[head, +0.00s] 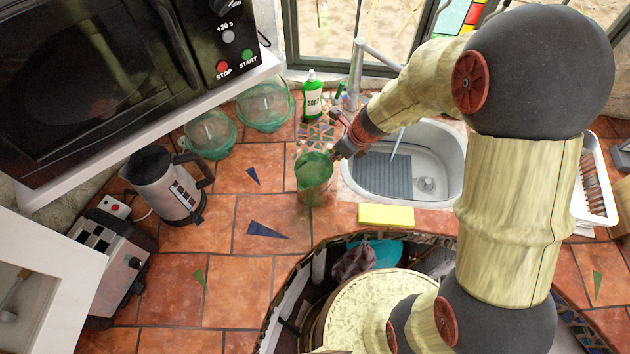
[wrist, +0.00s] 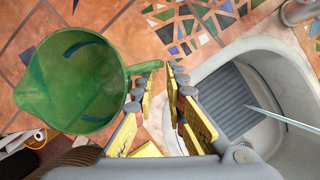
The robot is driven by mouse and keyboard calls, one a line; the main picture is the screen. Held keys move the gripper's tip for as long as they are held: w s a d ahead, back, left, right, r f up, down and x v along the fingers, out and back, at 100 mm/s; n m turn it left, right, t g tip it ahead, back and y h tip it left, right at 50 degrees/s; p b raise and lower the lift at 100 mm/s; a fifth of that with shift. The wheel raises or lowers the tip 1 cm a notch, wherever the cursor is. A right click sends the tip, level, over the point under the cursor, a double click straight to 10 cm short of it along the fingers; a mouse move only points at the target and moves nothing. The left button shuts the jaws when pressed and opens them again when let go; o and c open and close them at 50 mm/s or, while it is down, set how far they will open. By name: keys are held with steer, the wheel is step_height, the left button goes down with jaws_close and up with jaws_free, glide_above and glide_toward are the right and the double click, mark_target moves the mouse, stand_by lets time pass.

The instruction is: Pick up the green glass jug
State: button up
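The green glass jug (head: 314,174) stands on the terracotta tiles left of the sink in the head view. In the wrist view the jug (wrist: 78,84) is seen from above, its open mouth and spout at left and its handle reaching right. My gripper (head: 341,147) is at the jug's right side, close to its rim. In the wrist view my gripper (wrist: 163,82) has its yellow-padded fingers apart, with the handle's outer end at the gap between the fingertips. Whether a finger touches the handle is hard to tell.
A sink basin (head: 446,150) lies right of the jug, with a yellow sponge (head: 386,215) in front. A green soap bottle (head: 312,98) and two glass bowls (head: 210,134) (head: 264,106) stand behind. A kettle (head: 170,186) and toaster (head: 108,262) are at left. Tiles left of the jug are clear.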

mark_target(317, 176)
steer(key=b+x, duration=0.1)
steer(key=x, duration=0.3)
steer(key=shift+w+a+f+b, duration=0.15)
steer(key=shift+w+f+b, duration=0.05)
steer(key=shift+w+b, duration=0.1)
steer(key=shift+c, duration=0.9)
jaws_close()
steer(key=shift+r, duration=0.2)
